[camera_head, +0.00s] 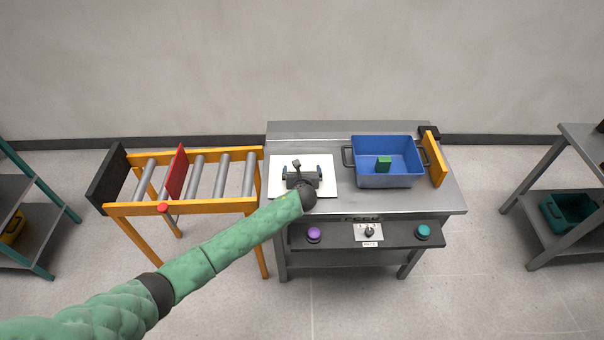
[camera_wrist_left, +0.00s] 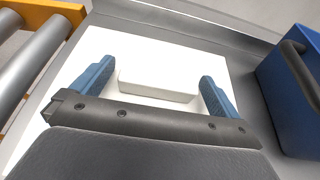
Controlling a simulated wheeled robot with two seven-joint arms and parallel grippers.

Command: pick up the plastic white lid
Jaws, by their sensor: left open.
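The white lid (camera_wrist_left: 95,62) is a flat white plate on the grey metal table, with a raised white block-shaped handle (camera_wrist_left: 157,84) in its middle. The lid also shows in the head view (camera_head: 328,187), left of the blue bin. My left gripper (camera_wrist_left: 157,82) is open over the lid, with one blue finger on each side of the handle and gaps between. In the head view my left gripper (camera_head: 303,172) covers the middle of the lid and hides the handle. My right gripper is in neither view.
A blue bin (camera_head: 385,181) with a green block (camera_head: 383,163) stands right of the lid. A yellow upright plate (camera_head: 434,158) is beyond it. A roller conveyor (camera_head: 180,208) with a red divider adjoins the left. Purple (camera_head: 313,235) and teal (camera_head: 422,232) buttons are on the front shelf.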

